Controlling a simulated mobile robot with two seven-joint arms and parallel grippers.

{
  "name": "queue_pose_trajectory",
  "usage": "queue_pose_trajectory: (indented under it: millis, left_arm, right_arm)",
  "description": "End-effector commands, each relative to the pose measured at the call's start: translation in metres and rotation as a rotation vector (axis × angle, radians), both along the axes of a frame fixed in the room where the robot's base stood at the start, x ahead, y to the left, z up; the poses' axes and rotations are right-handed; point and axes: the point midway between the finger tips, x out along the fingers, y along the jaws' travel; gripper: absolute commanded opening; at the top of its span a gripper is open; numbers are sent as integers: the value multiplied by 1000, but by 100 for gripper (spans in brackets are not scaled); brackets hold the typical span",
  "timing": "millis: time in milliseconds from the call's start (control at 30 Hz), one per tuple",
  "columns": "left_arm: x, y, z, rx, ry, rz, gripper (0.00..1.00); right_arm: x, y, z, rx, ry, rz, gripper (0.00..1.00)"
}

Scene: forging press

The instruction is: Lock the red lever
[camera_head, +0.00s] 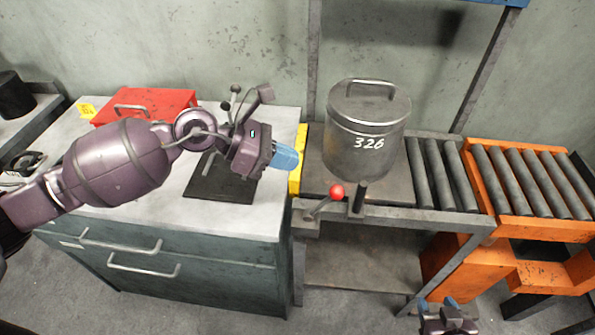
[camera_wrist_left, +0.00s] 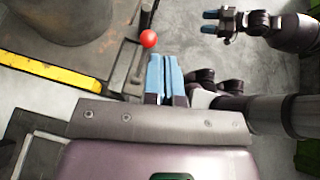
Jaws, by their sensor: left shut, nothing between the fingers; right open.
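The red lever's ball knob (camera_head: 336,191) tops a thin grey rod that slants up to the right from a bracket on the front edge of the roller table. A dark upright post (camera_head: 358,198) stands just right of the knob. My left gripper (camera_head: 286,158) is shut and empty, up and left of the knob and apart from it. In the left wrist view the knob (camera_wrist_left: 148,38) shows just beyond and left of the blue fingertips (camera_wrist_left: 164,58). My right gripper (camera_head: 449,303) is low at the bottom edge in the head view, open and empty; it also shows in the left wrist view (camera_wrist_left: 210,22).
A grey lidded pot (camera_head: 366,140) marked 326 stands on the table behind the lever. A grey cabinet (camera_head: 255,230) with a red box (camera_head: 165,100) is at left. Open floor lies in front.

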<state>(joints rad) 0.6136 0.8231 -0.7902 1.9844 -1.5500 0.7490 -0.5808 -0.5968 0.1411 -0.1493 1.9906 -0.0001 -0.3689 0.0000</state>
Motion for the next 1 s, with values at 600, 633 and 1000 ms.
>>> queue_pose_trajectory:
  millis: [600,633,1000]
  left_arm:
    - [-2,7,15,0,0,0,0]
    - [-2,7,15,0,0,0,0]
    - [9,-3,48,-240,186,141,0]
  right_arm:
    - [-4,-1,-4,0,9,-1,51]
    - [-5,-1,-5,-1,11,-2,51]
    - [-7,-1,-7,-1,17,-2,51]
